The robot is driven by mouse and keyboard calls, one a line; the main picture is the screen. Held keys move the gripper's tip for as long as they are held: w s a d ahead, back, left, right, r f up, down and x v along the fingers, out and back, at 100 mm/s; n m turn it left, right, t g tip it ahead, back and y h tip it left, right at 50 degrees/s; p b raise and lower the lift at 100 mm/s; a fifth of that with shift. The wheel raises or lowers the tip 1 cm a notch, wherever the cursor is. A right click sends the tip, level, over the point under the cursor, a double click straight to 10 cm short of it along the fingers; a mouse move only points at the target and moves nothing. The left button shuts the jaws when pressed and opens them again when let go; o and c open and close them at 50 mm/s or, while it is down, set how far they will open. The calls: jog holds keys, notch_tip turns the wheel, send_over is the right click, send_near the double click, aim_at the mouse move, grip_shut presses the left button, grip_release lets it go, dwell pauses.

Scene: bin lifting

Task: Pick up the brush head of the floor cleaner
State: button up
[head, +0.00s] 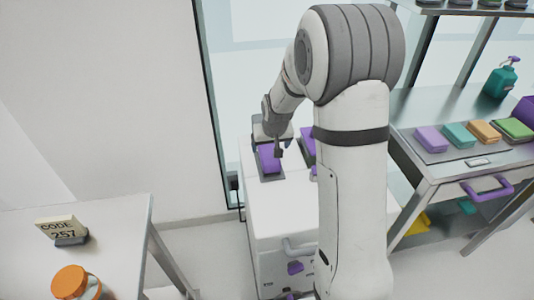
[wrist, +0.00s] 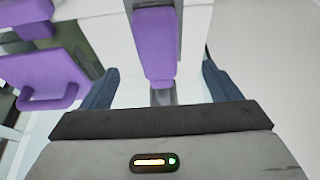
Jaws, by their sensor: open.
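A purple, narrow block-shaped piece (head: 268,160) sits on a dark pad on top of the white cabinet in the head view. It may be the brush head, but I cannot tell its bristles. In the wrist view a purple piece (wrist: 155,42) lies between my two fingers, with a grey part below it. My gripper (wrist: 160,72) is open around it, one dark finger on each side with gaps. In the head view my gripper (head: 273,143) is over the piece and partly hides it.
The white cabinet (head: 262,218) has a second purple piece (head: 308,145) partly hidden by my arm. A metal table (head: 420,110) with coloured blocks stands right. A table (head: 110,245) with a code sign (head: 60,229) and orange-capped jar (head: 70,283) stands left. Another purple piece (wrist: 48,75) is left in the wrist view.

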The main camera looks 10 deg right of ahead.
aim_at(269, 153)
jog(key=shift+w+f, duration=0.8)
jog(key=shift+f, duration=0.15)
jog(key=x, duration=0.7)
jog(key=shift+w+d+p, duration=0.25)
jog(key=shift+w+p, duration=0.15)
jog(key=shift+w, duration=0.05)
jog(key=shift+f, duration=0.15)
jog(key=shift+f+b, duration=0.25)
jog(key=shift+b, duration=0.15)
jog(key=c, duration=1.5)
